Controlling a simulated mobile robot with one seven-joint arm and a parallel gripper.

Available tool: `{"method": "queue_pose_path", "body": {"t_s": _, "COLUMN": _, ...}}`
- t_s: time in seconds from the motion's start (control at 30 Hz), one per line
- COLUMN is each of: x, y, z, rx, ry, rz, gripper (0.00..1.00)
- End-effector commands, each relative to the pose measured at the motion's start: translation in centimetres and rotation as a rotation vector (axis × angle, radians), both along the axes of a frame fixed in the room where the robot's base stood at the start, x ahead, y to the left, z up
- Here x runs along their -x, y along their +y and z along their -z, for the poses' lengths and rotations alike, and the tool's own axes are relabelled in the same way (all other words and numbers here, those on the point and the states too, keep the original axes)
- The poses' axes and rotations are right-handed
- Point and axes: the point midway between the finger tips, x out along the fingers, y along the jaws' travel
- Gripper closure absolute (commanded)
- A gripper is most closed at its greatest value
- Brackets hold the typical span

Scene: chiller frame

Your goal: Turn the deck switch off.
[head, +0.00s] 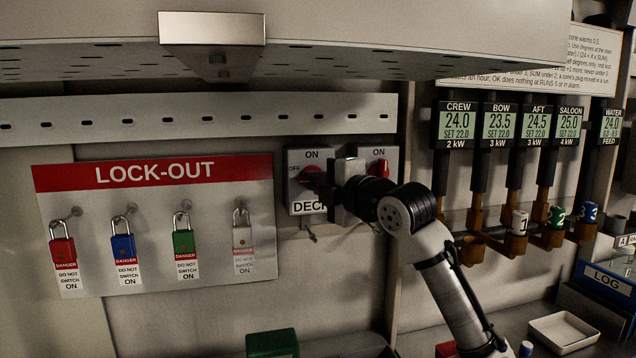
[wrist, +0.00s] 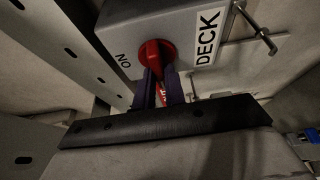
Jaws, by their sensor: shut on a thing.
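The deck switch is a grey box (head: 296,202) labelled DECK, with ON at its top and OFF at its left. Its red knob (head: 312,174) is partly hidden by my gripper (head: 326,188) in the head view. In the wrist view the red knob (wrist: 157,55) shows just beyond the dark fingers of my gripper (wrist: 161,80). The fingers are shut on the knob, one on each side of its grip. The grip runs down between them, across the ON direction at left. The OFF mark is out of sight in the wrist view.
A second switch with a red knob (head: 378,168) stands close at right, partly behind my wrist. The LOCK-OUT board (head: 160,225) with several padlocks hangs at left. A slotted rail (head: 200,115) and an overhanging hood (head: 330,45) lie above. Heater displays (head: 505,122) are at right.

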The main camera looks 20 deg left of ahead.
Motion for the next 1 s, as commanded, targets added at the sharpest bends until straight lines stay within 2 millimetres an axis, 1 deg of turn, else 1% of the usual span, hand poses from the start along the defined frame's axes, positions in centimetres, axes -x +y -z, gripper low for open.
{"method": "queue_pose_path", "body": {"t_s": 0.03, "x": 0.0, "y": 0.0, "z": 0.1, "rx": 0.004, "ry": 0.000, "rz": 0.000, "gripper": 1.00}}
{"method": "queue_pose_path", "body": {"t_s": 0.07, "x": 0.0, "y": 0.0, "z": 0.1, "rx": 0.004, "ry": 0.000, "rz": 0.000, "gripper": 0.84}}
{"method": "queue_pose_path", "body": {"t_s": 0.2, "x": 0.0, "y": 0.0, "z": 0.1, "rx": 0.002, "ry": 0.000, "rz": 0.000, "gripper": 0.66}}
{"method": "queue_pose_path", "body": {"t_s": 0.47, "x": 0.0, "y": 0.0, "z": 0.0, "rx": 0.001, "ry": 0.001, "rz": 0.000, "gripper": 0.66}}
{"method": "queue_pose_path", "body": {"t_s": 0.57, "x": 0.2, "y": -0.4, "z": 0.1, "rx": 0.000, "ry": 0.000, "rz": 0.001, "gripper": 0.66}}
{"method": "queue_pose_path", "body": {"t_s": 0.67, "x": 0.9, "y": -1.5, "z": 0.2, "rx": -0.001, "ry": 0.000, "rz": 0.002, "gripper": 0.66}}
{"method": "queue_pose_path", "body": {"t_s": 0.73, "x": 1.6, "y": -2.6, "z": 0.4, "rx": 0.000, "ry": -0.001, "rz": 0.002, "gripper": 0.66}}
{"method": "queue_pose_path", "body": {"t_s": 1.0, "x": 5.1, "y": -7.8, "z": 0.3, "rx": -0.001, "ry": -0.001, "rz": 0.003, "gripper": 0.66}}
